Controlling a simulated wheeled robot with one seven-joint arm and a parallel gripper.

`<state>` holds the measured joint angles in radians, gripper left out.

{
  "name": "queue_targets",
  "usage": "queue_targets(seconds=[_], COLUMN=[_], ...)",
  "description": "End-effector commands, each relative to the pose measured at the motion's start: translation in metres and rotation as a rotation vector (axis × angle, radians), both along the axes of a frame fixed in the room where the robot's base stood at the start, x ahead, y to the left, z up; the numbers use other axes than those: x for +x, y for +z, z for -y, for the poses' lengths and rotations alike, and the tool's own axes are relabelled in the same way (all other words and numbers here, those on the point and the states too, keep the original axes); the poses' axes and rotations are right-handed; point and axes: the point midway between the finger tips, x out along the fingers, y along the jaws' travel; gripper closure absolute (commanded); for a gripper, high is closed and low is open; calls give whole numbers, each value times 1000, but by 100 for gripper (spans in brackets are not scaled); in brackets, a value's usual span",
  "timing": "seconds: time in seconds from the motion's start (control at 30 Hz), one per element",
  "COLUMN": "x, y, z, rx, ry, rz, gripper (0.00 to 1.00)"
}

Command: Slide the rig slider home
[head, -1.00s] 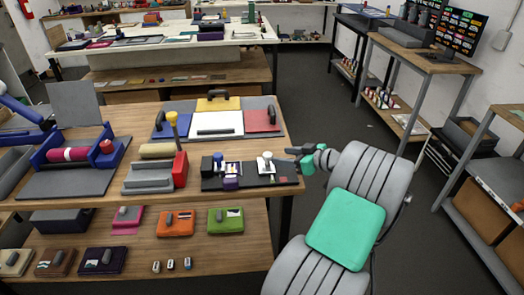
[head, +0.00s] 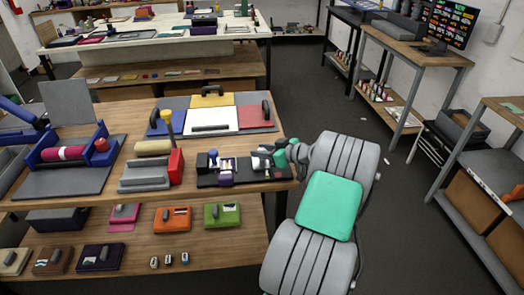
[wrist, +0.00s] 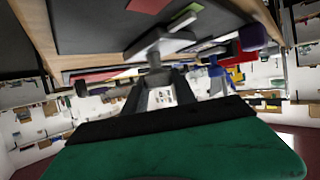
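The rig (head: 212,180) is a black base on the near wooden bench, with white parts, a dark blue knob and a purple block (head: 226,178) on it. The slider's pale grey knob is at the right end of the base, mostly hidden behind my gripper in the head view. In the wrist view a grey knob with a stem (wrist: 154,60) stands just beyond the fingertips. My gripper (head: 270,158) is at the right end of the rig, and it shows in the wrist view (wrist: 158,78) with its dark fingers apart. I see no clear contact between fingers and knob.
A mat with blue, yellow, white and red plates (head: 252,117) lies behind. A blue roller frame (head: 68,153) is at left.

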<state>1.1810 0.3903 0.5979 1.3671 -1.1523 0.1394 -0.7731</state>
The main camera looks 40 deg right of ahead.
Motion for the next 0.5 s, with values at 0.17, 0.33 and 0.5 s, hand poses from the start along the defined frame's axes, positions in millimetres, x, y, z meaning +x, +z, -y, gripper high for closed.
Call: queue_targets(seconds=[0.17,0.33,0.5], x=[0,0,0], y=[0,0,0], z=[0,1,1], rx=[0,0,-2], ry=[-1,-1,-1], rz=[0,0,0], gripper=[84,98,100])
